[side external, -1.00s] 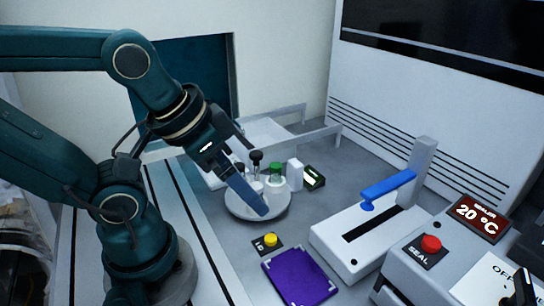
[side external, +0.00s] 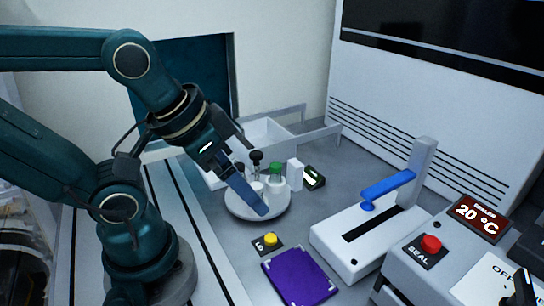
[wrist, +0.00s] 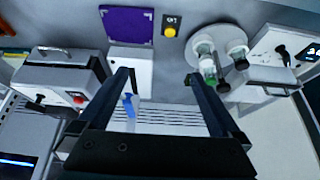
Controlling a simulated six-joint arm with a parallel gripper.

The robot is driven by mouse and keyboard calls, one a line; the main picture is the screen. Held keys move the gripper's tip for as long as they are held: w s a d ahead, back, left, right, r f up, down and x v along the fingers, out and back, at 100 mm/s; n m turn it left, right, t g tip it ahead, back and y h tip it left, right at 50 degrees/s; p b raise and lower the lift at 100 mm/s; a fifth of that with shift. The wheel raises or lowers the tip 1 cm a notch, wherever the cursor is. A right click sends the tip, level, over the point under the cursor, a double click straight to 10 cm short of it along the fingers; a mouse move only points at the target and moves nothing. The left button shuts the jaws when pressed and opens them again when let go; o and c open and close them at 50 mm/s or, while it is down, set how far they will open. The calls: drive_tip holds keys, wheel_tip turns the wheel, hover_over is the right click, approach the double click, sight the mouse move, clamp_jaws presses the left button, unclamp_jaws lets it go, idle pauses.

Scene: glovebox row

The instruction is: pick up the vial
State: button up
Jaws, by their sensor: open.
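A clear vial with a green cap (side external: 276,176) stands upright on a round white dish (side external: 281,209).
Black-topped items (side external: 256,158) stand on the dish near the vial. A white block (side external: 295,174) is at its right. A yellow button (side external: 270,240), purple pad (side external: 300,275) and white device with a blue lever (side external: 387,188) lie nearer.

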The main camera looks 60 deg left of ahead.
drive_tip(key=shift+c, duration=0.3)
drive_tip(key=c, duration=0.8)
drive_tip(key=shift+o, duration=0.2)
